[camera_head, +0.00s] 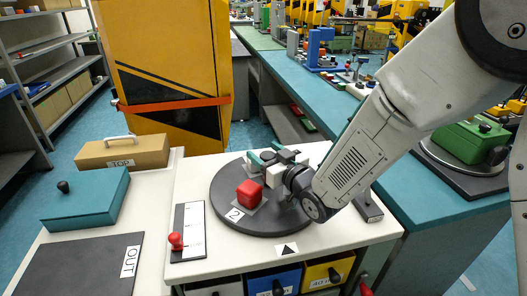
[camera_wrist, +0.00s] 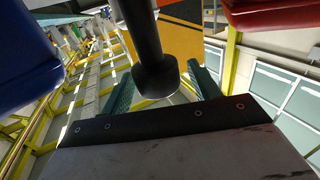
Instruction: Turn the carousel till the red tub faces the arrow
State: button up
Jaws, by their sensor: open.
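The carousel (camera_head: 222,196) is a dark round disc on the white table. The red tub (camera_head: 249,192) sits on its front left part, near a label "2" (camera_head: 233,214). The black arrow (camera_head: 287,249) is on a white plate at the table's front edge, to the right of the red tub. My gripper (camera_head: 268,156) is over the back of the carousel. In the wrist view its green fingers (camera_wrist: 163,88) are open, with a dark knobbed post (camera_wrist: 150,45) between them; contact cannot be told. A red thing (camera_wrist: 268,14) and a blue thing (camera_wrist: 25,60) flank it. My wrist hides the carousel's right part.
A red-knobbed slider panel (camera_head: 190,222) lies left of the carousel. A tan box (camera_head: 123,152), a teal box (camera_head: 88,200) and a dark OUT mat (camera_head: 75,268) are further left. Drawers (camera_head: 273,280) are below the table's front edge. A yellow cabinet (camera_head: 165,60) stands behind.

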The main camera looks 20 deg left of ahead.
jog(key=shift+w+a, duration=0.4)
jog(key=shift+a, duration=0.1)
grip_shut()
